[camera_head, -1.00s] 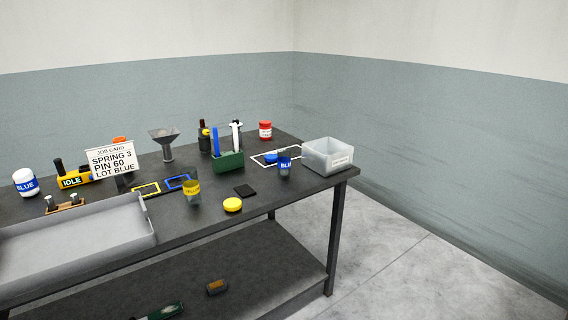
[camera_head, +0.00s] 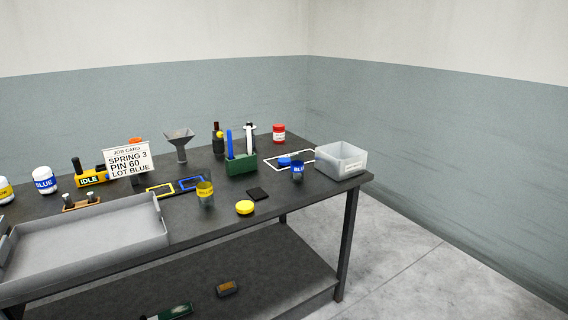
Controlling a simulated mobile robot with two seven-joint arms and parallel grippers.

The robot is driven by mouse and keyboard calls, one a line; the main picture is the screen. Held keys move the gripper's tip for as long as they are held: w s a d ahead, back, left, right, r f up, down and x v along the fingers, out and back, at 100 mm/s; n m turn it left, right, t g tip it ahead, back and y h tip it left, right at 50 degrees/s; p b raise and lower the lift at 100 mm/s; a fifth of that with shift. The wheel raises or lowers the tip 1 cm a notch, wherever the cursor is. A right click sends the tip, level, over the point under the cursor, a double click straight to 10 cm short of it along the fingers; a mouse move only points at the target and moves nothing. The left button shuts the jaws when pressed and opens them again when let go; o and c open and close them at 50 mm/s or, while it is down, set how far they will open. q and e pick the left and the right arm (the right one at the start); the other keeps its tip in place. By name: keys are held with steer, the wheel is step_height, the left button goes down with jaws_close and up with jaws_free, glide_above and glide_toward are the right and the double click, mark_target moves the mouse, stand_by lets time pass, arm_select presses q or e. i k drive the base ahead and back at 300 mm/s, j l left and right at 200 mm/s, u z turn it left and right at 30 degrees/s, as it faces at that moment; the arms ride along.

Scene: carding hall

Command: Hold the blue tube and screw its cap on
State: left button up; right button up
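The blue tube (camera_head: 297,172) is a small dark clear cup with a blue label. It stands upright and open on the table's right part, in front of the white outlined area. A blue cap (camera_head: 285,162) lies inside that white outline (camera_head: 307,153), just behind and left of the tube. The cap is apart from the tube's mouth. Neither of my grippers shows in the head view.
A clear bin (camera_head: 341,161) stands right of the tube at the table (camera_head: 230,219) corner. A yellow-labelled tube (camera_head: 205,195), yellow cap (camera_head: 244,207), black pad (camera_head: 257,194) and green holder (camera_head: 241,164) stand to the left. A grey tray (camera_head: 85,237) fills the left front. Floor is clear at right.

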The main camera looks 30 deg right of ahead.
mark_target(297, 155)
steer(key=i+l, duration=0.15)
steer(key=l, duration=0.2)
steer(key=i+l+u, duration=0.15)
steer(key=i+l, duration=0.2)
steer(key=l, duration=0.3)
steer(key=i+l+u, duration=0.15)
steer(key=l, duration=0.2)
steer(key=i+l, duration=0.1)
steer(key=l, duration=0.25)
steer(key=i+l+u, duration=0.15)
steer(key=l, duration=0.2)
